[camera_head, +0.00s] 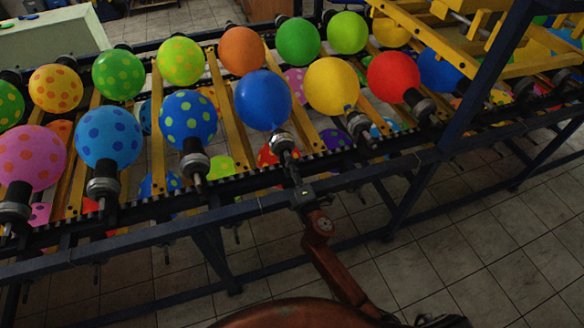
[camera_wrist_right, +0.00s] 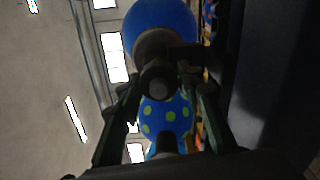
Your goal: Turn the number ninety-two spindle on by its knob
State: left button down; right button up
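A line of spindles with balloons runs along the rack's near side. No numbers are readable, so I cannot tell which spindle is ninety-two. My right gripper (camera_head: 291,172) reaches up to the spindle (camera_head: 282,142) under the plain blue balloon (camera_head: 262,100). In the right wrist view, the gripper (camera_wrist_right: 160,82) has its two fingers spread. The round knob end (camera_wrist_right: 157,80) of that spindle lies between the fingertips, with the blue balloon (camera_wrist_right: 160,18) behind it. Gaps show between knob and fingers. The gripper partly hides the knob in the head view. My left gripper is out of view.
A blue balloon with green dots (camera_head: 187,120) on its spindle is to the left, and a yellow balloon (camera_head: 331,86) is to the right. A dark blue rail (camera_head: 130,233) runs along the rack's front edge. Tiled floor (camera_head: 490,240) lies clear at the lower right.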

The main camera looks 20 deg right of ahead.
jog(key=o, duration=0.3)
jog(key=s, duration=1.2)
jog(key=shift+d, duration=0.2)
